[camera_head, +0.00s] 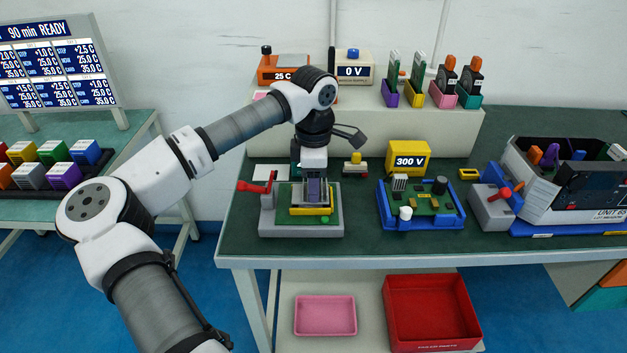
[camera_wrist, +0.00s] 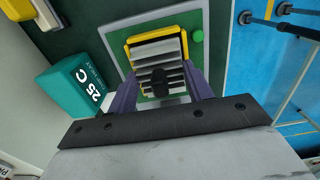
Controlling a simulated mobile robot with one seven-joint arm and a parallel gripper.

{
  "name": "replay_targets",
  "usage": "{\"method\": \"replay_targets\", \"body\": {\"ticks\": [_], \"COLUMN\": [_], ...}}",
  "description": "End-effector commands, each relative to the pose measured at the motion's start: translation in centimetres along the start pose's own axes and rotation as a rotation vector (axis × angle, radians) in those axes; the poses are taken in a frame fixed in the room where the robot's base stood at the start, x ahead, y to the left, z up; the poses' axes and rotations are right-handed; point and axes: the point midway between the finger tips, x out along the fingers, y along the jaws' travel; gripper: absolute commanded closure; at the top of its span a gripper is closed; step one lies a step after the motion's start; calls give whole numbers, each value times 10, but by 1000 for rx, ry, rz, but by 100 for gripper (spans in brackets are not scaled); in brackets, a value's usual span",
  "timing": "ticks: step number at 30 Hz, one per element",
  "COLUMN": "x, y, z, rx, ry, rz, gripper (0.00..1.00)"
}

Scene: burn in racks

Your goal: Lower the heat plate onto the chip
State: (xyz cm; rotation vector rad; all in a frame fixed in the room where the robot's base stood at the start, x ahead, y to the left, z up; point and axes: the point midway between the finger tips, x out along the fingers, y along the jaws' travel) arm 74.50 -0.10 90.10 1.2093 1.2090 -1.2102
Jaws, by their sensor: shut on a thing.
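My gripper (camera_head: 314,198) points down over the grey test fixture (camera_head: 290,231) on the green bench. In the wrist view its purple fingers (camera_wrist: 162,88) are shut on the dark knob of the heat plate (camera_wrist: 158,52), which has silver fins. The heat plate lies over the yellow-framed socket (camera_head: 298,211), and the yellow frame shows around it in the wrist view (camera_wrist: 128,50). I cannot tell whether the plate touches what is below. The chip is hidden. In the head view my gripper hides most of the plate.
A teal block marked 25 C (camera_wrist: 75,87) stands close behind. A blue tray with a circuit board (camera_head: 421,205) and a yellow 300 V box (camera_head: 408,158) are to the right. The bench front edge is near.

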Motion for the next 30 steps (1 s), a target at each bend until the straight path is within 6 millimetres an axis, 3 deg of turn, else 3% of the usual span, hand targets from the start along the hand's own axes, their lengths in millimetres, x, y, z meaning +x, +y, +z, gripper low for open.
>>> {"method": "replay_targets", "body": {"ticks": [30], "x": [6], "y": [0], "z": [0], "rx": [0], "ry": [0], "rz": [0], "gripper": [76]}}
